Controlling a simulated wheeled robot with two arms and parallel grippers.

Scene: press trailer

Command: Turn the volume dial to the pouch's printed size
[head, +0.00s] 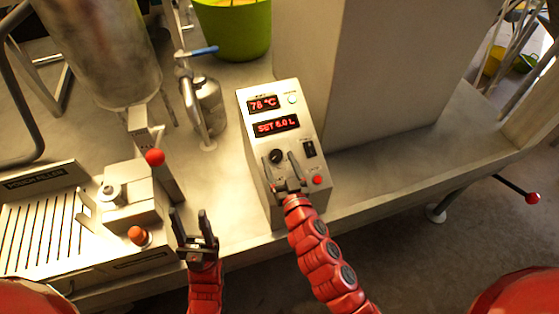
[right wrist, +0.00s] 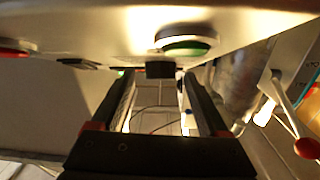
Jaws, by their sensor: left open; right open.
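The black volume dial (head: 276,156) is on the sloped face of the control box (head: 287,215), below a red display (head: 276,125) that seems to read "SET 6.0 L". My right gripper (head: 281,163) is open, its fingertips close to the dial, one on each side. In the right wrist view a dark block, probably the dial (right wrist: 160,70), shows between the open fingers; contact cannot be told. My left gripper (head: 191,218) is open and empty, left of the box and above the bench edge. I see no pouch or printed size.
The box also has a temperature display (head: 263,104), a black switch (head: 309,149) and a red button (head: 317,180). A green button (right wrist: 187,46) is close above my right fingers. The pouch filler (head: 125,205), with orange button (head: 138,235), stands left. A metal can (head: 208,105) is behind.

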